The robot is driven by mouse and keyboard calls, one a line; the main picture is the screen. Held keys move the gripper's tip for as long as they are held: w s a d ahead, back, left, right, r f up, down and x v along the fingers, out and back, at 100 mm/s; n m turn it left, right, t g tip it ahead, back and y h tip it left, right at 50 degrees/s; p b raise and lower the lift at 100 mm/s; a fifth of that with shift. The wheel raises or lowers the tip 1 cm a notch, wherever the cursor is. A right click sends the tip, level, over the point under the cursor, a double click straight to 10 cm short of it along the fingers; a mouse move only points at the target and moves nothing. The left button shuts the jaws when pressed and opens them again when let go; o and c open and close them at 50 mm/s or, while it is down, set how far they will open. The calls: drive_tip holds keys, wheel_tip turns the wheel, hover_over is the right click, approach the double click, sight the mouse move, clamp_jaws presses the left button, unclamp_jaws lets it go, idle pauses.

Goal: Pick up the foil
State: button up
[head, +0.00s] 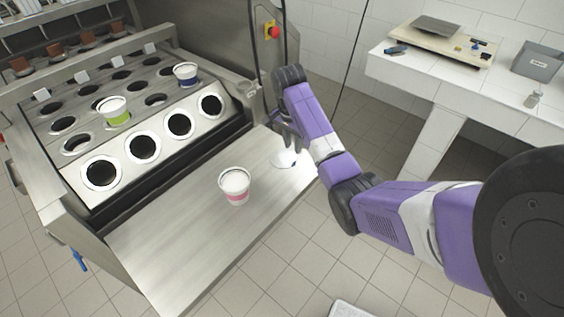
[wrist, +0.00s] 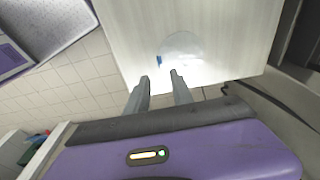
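The foil is a thin, pale round disc (head: 284,159) lying flat near the right end of the steel shelf (head: 185,235). It also shows in the wrist view (wrist: 184,46), shiny against the bright metal, with a small blue mark at its left edge. My gripper (head: 288,143) points down just above the foil. In the wrist view my gripper's two fingers (wrist: 159,75) are apart with nothing between them, and the tips are close to the foil's near edge. I cannot tell whether they touch the foil.
A white cup with a pink band (head: 235,187) stands on the shelf left of the foil. The filler's plate with round holes (head: 142,147) rises behind, holding a green cup (head: 114,111) and a blue cup (head: 186,75). A white tiled counter (head: 480,85) is at right.

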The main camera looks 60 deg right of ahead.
sight(294, 162)
drive_tip(key=shift+s+f, duration=0.15)
drive_tip(key=shift+f, duration=0.05)
drive_tip(key=f, duration=0.5)
drive_tip(key=f+p, duration=0.1)
drive_tip(key=f, duration=0.1)
drive_tip(key=shift+d+f, duration=0.15)
drive_tip(key=shift+d, duration=0.1)
drive_tip(key=shift+c, duration=0.2)
clamp_jaws()
idle(0.9)
